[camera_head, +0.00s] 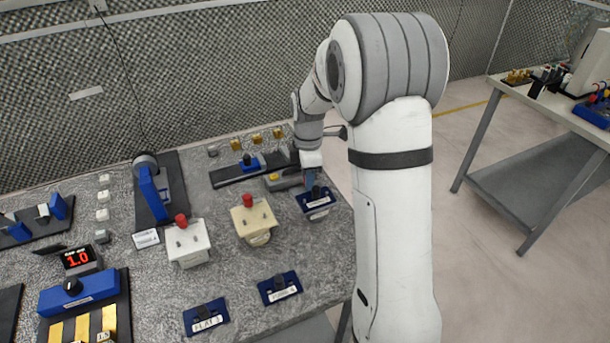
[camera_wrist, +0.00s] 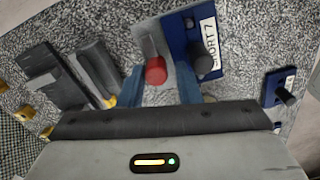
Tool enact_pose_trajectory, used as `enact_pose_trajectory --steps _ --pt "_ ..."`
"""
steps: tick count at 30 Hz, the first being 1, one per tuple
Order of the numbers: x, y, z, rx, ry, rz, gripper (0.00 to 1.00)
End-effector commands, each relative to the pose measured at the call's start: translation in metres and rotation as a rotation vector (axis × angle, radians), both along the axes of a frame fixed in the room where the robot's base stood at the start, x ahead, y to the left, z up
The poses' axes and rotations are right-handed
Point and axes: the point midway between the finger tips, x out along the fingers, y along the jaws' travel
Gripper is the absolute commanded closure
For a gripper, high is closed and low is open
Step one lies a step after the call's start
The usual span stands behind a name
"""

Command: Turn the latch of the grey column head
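The fingers are apart, one on each side of the latch, with a visible gap at the right. Whether either finger touches it cannot be told. In the head view, my gripper (camera_head: 309,179) points down over the back right of the bench, just behind that blue plate (camera_head: 316,203). The grey head is mostly hidden there.
White (camera_head: 188,245) and cream (camera_head: 254,222) heads with red knobs stand to the left. Two more blue plates (camera_head: 279,288) (camera_head: 206,318) lie in front. A grey item with a yellow button (camera_head: 284,180) sits close beside my gripper. A dark rail with a blue block (camera_head: 250,163) lies behind.

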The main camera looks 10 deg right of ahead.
Motion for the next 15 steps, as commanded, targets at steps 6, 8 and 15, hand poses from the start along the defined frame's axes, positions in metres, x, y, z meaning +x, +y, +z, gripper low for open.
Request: enact_pose_trajectory --steps 6,8,15 --pt "0.001 -0.001 0.001 -0.001 -0.004 -0.001 0.57" --pt "0.001 -0.001 0.001 -0.001 -0.004 -0.001 0.57" --pt "0.002 -0.001 0.012 -0.002 -0.009 -0.001 0.57"
